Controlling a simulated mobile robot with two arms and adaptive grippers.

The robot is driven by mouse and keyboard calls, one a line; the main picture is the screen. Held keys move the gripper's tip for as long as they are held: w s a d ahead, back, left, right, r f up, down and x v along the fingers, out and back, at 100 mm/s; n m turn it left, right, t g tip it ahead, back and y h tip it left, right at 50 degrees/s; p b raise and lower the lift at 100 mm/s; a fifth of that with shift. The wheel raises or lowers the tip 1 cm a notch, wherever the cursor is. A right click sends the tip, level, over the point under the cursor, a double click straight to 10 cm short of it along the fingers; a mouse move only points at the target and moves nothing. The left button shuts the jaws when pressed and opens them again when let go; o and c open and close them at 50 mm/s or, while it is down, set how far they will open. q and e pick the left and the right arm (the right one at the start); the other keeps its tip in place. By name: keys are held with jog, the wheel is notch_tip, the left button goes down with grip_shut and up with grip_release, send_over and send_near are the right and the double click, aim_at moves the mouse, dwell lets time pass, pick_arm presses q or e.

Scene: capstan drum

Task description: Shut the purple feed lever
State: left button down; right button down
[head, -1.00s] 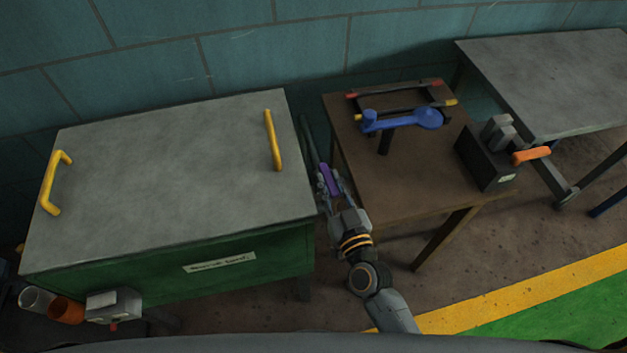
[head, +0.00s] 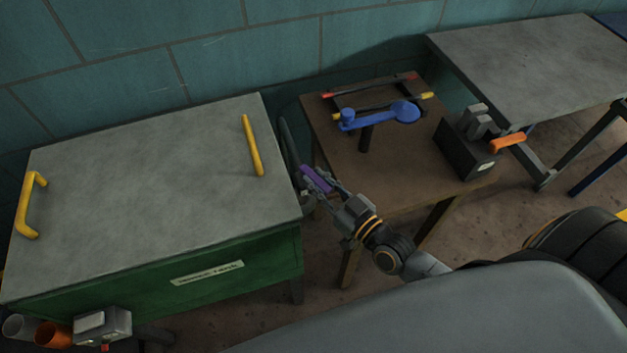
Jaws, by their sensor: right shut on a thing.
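The purple feed lever (head: 316,179) shows in the gap between the green cabinet and the brown wooden table. My right gripper (head: 318,184) is shut on it, with fingers on both sides of the purple part. The lever lies tilted, its upper end toward the cabinet's right edge. What it is mounted on is mostly hidden behind the cabinet and the gripper.
The green cabinet (head: 140,190) with a grey top and yellow handles (head: 253,146) stands close on the left. The wooden table (head: 400,178) on the right carries a blue lever (head: 385,116) and a black box with an orange handle (head: 507,142).

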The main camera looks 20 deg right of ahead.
jog(key=c, duration=1.5)
grip_release()
jog(key=shift+s+f, duration=0.1)
jog(key=shift+f, duration=0.1)
jog(key=shift+r, duration=0.1)
jog(key=v, duration=1.2)
